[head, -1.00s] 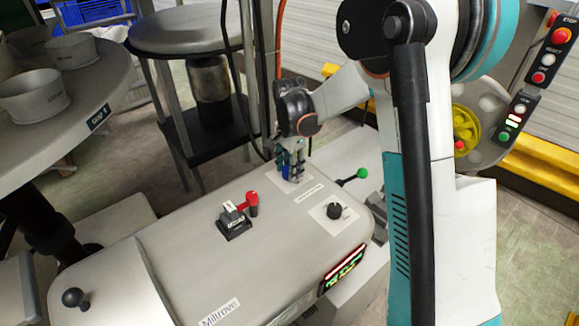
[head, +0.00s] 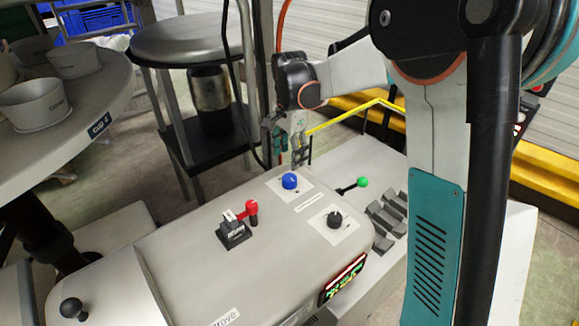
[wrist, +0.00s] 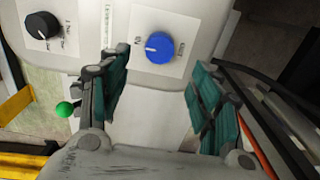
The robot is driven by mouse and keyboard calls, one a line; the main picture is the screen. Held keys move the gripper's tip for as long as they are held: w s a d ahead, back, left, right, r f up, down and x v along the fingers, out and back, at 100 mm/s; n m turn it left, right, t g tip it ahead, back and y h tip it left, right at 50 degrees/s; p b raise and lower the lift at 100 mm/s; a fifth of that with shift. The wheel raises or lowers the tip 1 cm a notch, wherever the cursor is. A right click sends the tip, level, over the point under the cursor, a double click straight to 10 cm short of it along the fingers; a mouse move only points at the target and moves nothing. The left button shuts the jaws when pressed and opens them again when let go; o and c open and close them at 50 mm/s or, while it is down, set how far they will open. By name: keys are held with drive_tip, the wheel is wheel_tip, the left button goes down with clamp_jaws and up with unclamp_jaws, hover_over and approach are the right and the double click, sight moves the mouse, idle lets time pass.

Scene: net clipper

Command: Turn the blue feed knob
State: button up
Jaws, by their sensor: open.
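The blue feed knob (head: 290,181) sits on a white label plate on top of the grey machine, near its far edge. In the wrist view the blue knob (wrist: 159,47) lies beyond the fingertips, between the lines of the two fingers, with a white pointer mark on it. My gripper (head: 290,160) is just behind and above the knob in the head view. In the wrist view my gripper (wrist: 158,75) has its teal-padded fingers wide apart, with nothing between them. The fingers do not appear to touch the knob.
A black knob (head: 334,219) is on a nearby plate. A red-handled lever (head: 251,211) stands on the machine top. A green-balled lever (head: 361,182) juts from its side. A round stool (head: 188,42) and a table with cups (head: 70,130) stand left.

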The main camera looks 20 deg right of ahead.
drive_tip(key=shift+r, duration=1.65)
